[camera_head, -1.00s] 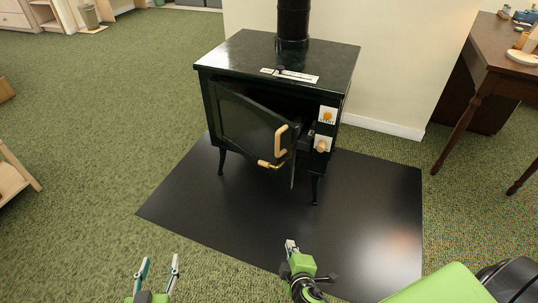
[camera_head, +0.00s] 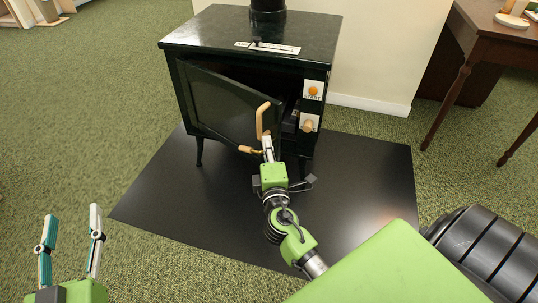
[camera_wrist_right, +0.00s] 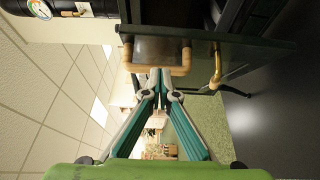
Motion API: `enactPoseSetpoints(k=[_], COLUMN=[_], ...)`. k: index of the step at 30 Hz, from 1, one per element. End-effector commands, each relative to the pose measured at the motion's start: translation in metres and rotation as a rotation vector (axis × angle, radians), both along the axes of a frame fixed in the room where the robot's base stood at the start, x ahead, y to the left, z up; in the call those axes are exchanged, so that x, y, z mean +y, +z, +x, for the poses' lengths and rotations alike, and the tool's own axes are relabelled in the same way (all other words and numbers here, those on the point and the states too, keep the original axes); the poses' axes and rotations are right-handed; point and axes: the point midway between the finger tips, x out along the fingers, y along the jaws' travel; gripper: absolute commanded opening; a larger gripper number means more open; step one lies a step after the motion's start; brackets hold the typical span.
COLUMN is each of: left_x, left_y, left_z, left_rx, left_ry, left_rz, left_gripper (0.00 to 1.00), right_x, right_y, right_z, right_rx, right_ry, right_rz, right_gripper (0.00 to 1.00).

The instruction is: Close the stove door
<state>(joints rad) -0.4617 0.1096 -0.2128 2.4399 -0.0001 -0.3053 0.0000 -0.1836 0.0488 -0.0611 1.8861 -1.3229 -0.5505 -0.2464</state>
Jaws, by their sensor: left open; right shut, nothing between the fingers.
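The black stove (camera_head: 250,70) stands on a black floor mat. Its door (camera_head: 228,108) is hinged at the left and stands partly open, with a dark gap at its right edge. The door carries a wooden handle (camera_head: 262,121) and a lower wooden-tipped latch (camera_head: 246,149). My right gripper (camera_head: 268,142) is shut and empty, with its tips close to the handle and the door's free edge. In the right wrist view the shut fingertips (camera_wrist_right: 160,72) are at the handle (camera_wrist_right: 156,69); I cannot tell whether they touch. My left gripper (camera_head: 70,215) is open and empty, low at the left, away from the stove.
The black mat (camera_head: 350,190) is clear around the stove's legs. A wooden table (camera_head: 500,50) stands at the right. An orange button (camera_head: 313,90) and a wooden knob (camera_head: 307,126) are right of the door opening. Green carpet at the left is open.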

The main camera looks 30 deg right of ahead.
Motion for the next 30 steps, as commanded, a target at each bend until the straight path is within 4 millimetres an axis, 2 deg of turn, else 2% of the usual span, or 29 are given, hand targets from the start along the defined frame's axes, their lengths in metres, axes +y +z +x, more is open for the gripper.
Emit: enactPoseSetpoints(k=[1, 4, 6, 12, 26, 30], left_x=[0.000, 0.000, 0.000, 0.000, -0.001, -0.001], left_y=[0.000, 0.003, 0.003, 0.005, 0.008, 0.005], left_z=[0.000, 0.000, 0.000, 0.000, 0.000, 0.000], left_rx=[-0.001, -0.015, -0.016, -0.027, -0.036, -0.023], left_ry=[0.000, 0.000, -0.001, -0.001, -0.001, -0.001], left_rz=[0.000, -0.004, -0.004, -0.007, -0.010, -0.007], left_gripper=[0.45, 0.45, 0.45, 0.45, 0.45, 0.45], right_x=[-0.005, -0.015, -0.028, -0.046, -0.052, -0.068], right_y=[0.001, 0.001, 0.000, 0.000, -0.001, -0.003], right_z=[0.011, 0.028, 0.029, 0.035, 0.037, 0.043], right_rx=[-0.002, -0.001, 0.001, 0.001, 0.001, 0.006], right_ry=[0.000, -0.001, -0.002, 0.001, 0.003, 0.036], right_rz=[-0.003, -0.002, -0.005, -0.002, 0.000, -0.007], right_gripper=[0.00, 0.00, 0.00, 0.00, 0.00, 0.00])
